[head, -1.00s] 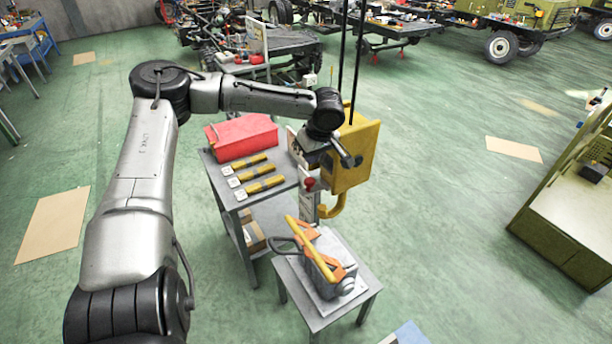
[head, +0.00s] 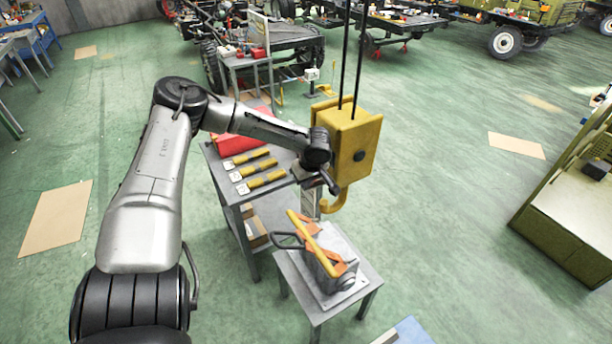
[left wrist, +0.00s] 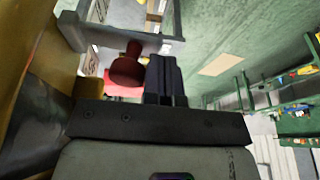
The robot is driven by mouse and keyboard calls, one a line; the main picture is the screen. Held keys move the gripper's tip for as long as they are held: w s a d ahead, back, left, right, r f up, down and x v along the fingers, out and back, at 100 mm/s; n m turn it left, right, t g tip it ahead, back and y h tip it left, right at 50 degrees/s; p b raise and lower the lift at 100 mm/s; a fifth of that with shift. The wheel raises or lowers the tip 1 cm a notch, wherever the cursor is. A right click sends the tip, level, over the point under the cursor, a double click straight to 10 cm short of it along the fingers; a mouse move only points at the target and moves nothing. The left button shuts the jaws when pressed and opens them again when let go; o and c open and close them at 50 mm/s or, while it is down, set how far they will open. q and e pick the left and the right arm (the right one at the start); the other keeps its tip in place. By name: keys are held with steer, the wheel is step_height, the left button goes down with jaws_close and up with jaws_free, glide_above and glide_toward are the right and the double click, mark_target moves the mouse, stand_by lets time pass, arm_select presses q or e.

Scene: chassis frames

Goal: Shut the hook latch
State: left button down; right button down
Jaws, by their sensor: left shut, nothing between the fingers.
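A yellow hook block (head: 352,160) hangs on two dark lines over the floor, with a yellow hook (head: 335,201) below it. The hook's latch cannot be made out; my wrist hides the area left of the hook's top. My left gripper (head: 331,186) is in front of the block's lower left, just above the hook; touching or apart, I cannot tell. In the left wrist view its dark fingers (left wrist: 166,78) are together and empty. A red knob (left wrist: 127,66) shows right beside them, and a blurred yellow surface (left wrist: 25,50) fills the left edge. My right gripper is out of view.
A grey table (head: 211,158) with several yellow-handled tools (head: 255,171) and a red box (head: 232,143) stands left of the hook. A stool (head: 310,310) with a yellow-handled device (head: 325,250) stands below it.

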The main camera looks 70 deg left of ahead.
arm_select(q)
steer(key=shift+f+t, duration=0.25)
steer(key=shift+t, duration=0.15)
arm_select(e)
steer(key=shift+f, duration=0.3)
arm_select(q)
steer(key=shift+s+f+t+b, duration=0.2)
steer(key=shift+f+t+b, duration=0.05)
steer(key=shift+t+b, duration=0.35)
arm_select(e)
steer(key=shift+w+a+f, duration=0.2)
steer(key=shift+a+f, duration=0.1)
